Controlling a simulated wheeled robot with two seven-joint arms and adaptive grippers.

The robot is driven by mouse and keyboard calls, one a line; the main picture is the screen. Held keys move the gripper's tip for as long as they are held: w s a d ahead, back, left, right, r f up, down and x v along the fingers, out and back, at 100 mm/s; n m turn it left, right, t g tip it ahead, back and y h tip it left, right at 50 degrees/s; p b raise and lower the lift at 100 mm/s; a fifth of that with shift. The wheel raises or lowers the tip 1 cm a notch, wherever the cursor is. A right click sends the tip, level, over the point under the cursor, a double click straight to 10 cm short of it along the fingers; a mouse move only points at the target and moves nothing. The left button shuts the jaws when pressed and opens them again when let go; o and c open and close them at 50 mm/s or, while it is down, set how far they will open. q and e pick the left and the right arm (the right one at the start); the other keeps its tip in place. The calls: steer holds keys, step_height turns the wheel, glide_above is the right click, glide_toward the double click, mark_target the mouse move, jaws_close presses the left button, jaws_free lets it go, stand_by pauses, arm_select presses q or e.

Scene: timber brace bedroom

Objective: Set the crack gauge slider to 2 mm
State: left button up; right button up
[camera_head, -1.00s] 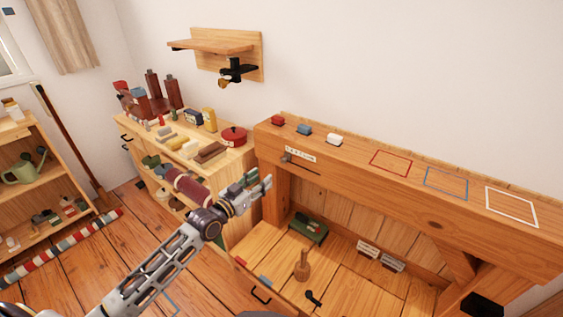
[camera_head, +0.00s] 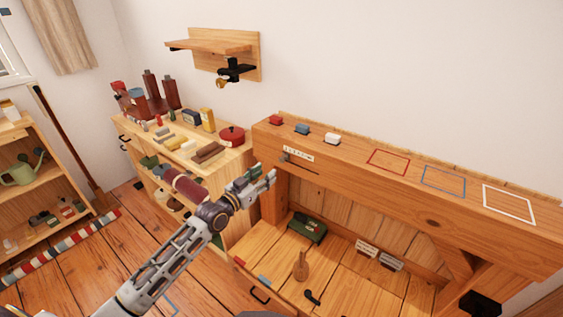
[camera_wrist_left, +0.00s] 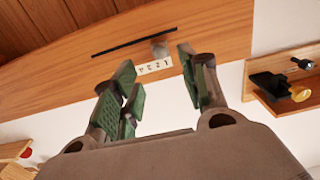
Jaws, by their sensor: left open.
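The crack gauge is on the front face of the upper timber beam. Its pale scale strip (camera_head: 299,155) with small marks sits above a dark slot, and it also shows in the wrist view (camera_wrist_left: 155,67). The marks are too small to read. My left gripper (camera_head: 270,178) is open and empty, just below and left of the gauge; its green-padded fingers (camera_wrist_left: 157,66) point towards the strip and slider, apart from them.
Red, blue and white blocks (camera_head: 304,129) stand on the beam (camera_head: 350,150), left of coloured outlines. A cabinet (camera_head: 235,158) with a red pot (camera_head: 231,135) stands left. A wall shelf (camera_head: 212,45) with a black clamp hangs above. A green box (camera_head: 307,227) lies below the beam.

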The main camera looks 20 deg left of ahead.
mark_target(281, 161)
arm_select(q)
steer(key=x, duration=0.4)
steer(key=shift+w+d, duration=0.1)
steer(key=shift+w, duration=0.15)
steer(key=shift+b+x, duration=0.5)
steer(key=shift+x, duration=2.3)
steer(key=shift+w+d, duration=0.1)
steer(key=shift+w, duration=0.15)
arm_select(e)
steer(key=r, duration=0.1)
steer(key=w+a+r, duration=0.1)
steer(key=r, duration=0.1)
steer(key=shift+w+a+r, duration=0.2)
steer(key=shift+w+a, duration=0.05)
steer(key=shift+w, duration=0.15)
steer(key=shift+s+f, duration=0.1)
steer(key=shift+s, duration=0.1)
arm_select(q)
jaws_close()
arm_select(e)
steer(key=shift+s, duration=0.1)
